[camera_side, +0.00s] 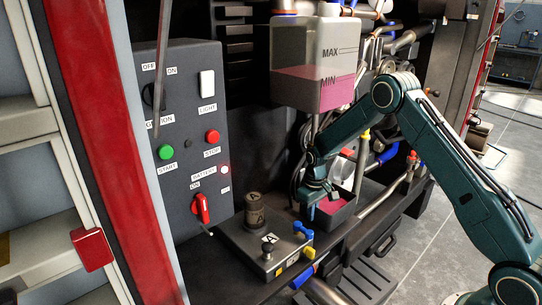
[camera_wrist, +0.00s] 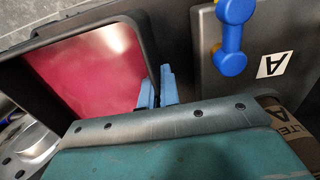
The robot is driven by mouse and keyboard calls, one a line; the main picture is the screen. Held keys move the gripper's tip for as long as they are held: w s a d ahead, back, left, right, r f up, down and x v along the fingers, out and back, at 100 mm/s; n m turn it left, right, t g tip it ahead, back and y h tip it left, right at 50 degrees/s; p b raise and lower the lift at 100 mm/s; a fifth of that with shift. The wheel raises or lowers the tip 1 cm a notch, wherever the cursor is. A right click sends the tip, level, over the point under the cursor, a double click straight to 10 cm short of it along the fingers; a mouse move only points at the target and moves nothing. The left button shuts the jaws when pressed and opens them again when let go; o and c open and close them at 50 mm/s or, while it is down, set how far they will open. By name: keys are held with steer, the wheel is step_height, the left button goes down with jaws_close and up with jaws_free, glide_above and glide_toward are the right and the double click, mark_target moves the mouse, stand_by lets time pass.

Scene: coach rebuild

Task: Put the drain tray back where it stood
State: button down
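The drain tray (camera_side: 342,219) is a dark open box with pink liquid in it, below the coolant tank in the side view. In the wrist view its black rim (camera_wrist: 62,32) frames the pink liquid (camera_wrist: 95,68). My gripper (camera_side: 331,197) reaches down to the tray's near left side. In the wrist view my blue fingertips (camera_wrist: 160,86) stand close together at the tray's right wall, one on each side, with the wall between them. They look shut on it. The tray's lower edge is hidden by my gripper body. I cannot tell whether its base touches the deck.
A grey block (camera_side: 262,248) marked A, with a blue lever (camera_wrist: 232,38), stands close beside the tray. The white coolant tank (camera_side: 318,62) hangs above. A control panel (camera_side: 187,135) is at left. Hoses and pipes (camera_side: 385,190) crowd the right side.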

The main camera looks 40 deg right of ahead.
steer(key=shift+w, duration=0.1)
steer(key=shift+f, duration=1.65)
steer(key=shift+f, duration=0.15)
steer(key=c, duration=1.6)
jaws_free()
steer(key=shift+f, duration=0.1)
steer(key=shift+c, duration=0.2)
steer(key=shift+r, duration=3.95)
steer(key=o, duration=0.9)
